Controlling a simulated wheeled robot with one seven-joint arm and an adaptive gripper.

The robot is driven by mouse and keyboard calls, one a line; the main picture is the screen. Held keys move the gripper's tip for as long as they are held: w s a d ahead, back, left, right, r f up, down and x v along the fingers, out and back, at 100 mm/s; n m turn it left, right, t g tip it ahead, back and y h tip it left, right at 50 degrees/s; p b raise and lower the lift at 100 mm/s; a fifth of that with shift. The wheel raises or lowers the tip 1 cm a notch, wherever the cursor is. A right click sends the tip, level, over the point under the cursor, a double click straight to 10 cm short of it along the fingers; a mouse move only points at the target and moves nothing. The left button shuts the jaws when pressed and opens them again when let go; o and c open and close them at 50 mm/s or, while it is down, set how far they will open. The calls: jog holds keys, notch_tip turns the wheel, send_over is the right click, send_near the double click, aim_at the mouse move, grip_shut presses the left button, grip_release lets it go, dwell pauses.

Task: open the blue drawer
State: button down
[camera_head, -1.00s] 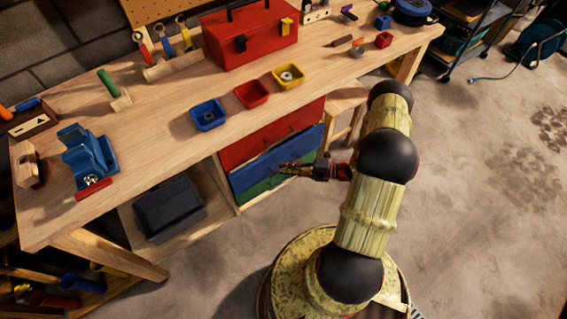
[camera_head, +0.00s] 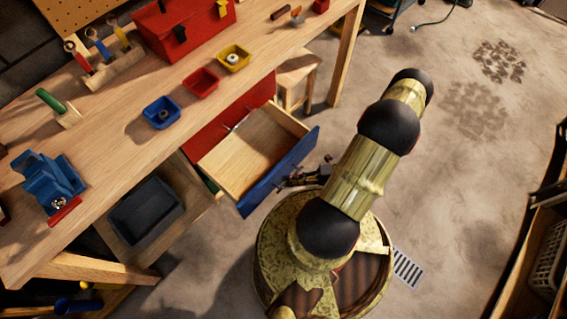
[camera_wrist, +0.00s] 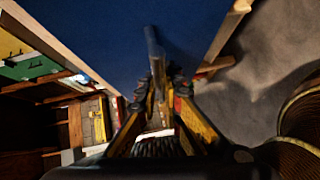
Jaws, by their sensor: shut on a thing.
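The blue drawer (camera_head: 277,174) is pulled well out from under the workbench in the head view. Its pale wooden inside shows, with a thin light-coloured item at its back. In the wrist view its blue front (camera_wrist: 110,40) fills the upper part. My gripper (camera_head: 290,182) is at the outer face of the drawer front. In the wrist view my gripper (camera_wrist: 158,88) has its fingers closed around a dark bar-shaped handle (camera_wrist: 153,48) on the blue front. The fingertips hide part of the handle.
A red drawer front (camera_head: 205,133) is above the blue drawer. The workbench (camera_head: 110,165) carries a red toolbox (camera_head: 185,30), small bins and a blue vise (camera_head: 50,180). A stool (camera_head: 296,72) stands behind the drawer. The floor (camera_head: 465,190) to the right is open.

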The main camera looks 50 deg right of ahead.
jog(key=shift+s, duration=0.2)
jog(key=c, duration=1.9)
grip_release()
jog(key=shift+d, duration=0.1)
jog(key=v, duration=1.2)
